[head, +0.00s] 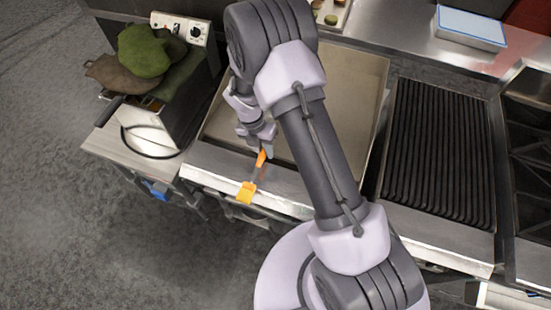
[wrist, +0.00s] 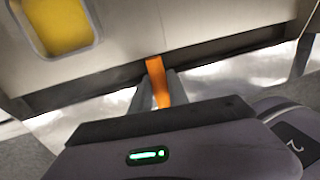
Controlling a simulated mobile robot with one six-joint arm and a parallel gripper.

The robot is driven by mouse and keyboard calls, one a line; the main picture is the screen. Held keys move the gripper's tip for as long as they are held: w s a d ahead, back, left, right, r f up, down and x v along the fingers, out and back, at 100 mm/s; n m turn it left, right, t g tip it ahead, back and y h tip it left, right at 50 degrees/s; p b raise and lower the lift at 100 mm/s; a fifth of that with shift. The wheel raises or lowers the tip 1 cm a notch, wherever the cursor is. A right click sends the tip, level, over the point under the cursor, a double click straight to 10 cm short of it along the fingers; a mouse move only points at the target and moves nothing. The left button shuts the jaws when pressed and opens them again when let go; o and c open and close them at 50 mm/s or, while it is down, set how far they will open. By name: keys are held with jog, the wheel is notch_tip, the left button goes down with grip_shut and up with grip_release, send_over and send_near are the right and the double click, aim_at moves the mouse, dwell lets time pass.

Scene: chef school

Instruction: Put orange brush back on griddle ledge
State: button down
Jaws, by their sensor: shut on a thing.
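The orange brush has an orange handle (head: 262,158), a thin grey shaft and a yellow-orange head (head: 246,192). My gripper (head: 265,146) is shut on the handle, which also shows between the fingers in the wrist view (wrist: 158,82). The brush head points toward the front edge of the griddle ledge (head: 215,160). The ledge is a pale metal strip in front of the griddle plate (head: 350,85). I cannot tell whether the brush touches the ledge. My arm hides part of the griddle and ledge. The brush head is out of sight in the wrist view.
A fryer (head: 160,125) stands left of the griddle, with green and brown oven mitts (head: 145,50) on it. A yellow-filled basin (wrist: 62,25) shows in the wrist view. A ribbed black grill (head: 438,150) is to the right.

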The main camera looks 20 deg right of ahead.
jog(key=d, duration=0.1)
jog(key=s+d, duration=0.1)
jog(key=d, duration=0.1)
jog(key=shift+s+d+f, duration=0.2)
jog(key=shift+d, duration=0.05)
notch_tip(320, 180, down, 4)
jog(key=shift+r+b, duration=0.2)
jog(key=shift+b, duration=0.5)
jog(key=c, duration=1.3)
grip_release()
jog(key=shift+o, duration=0.2)
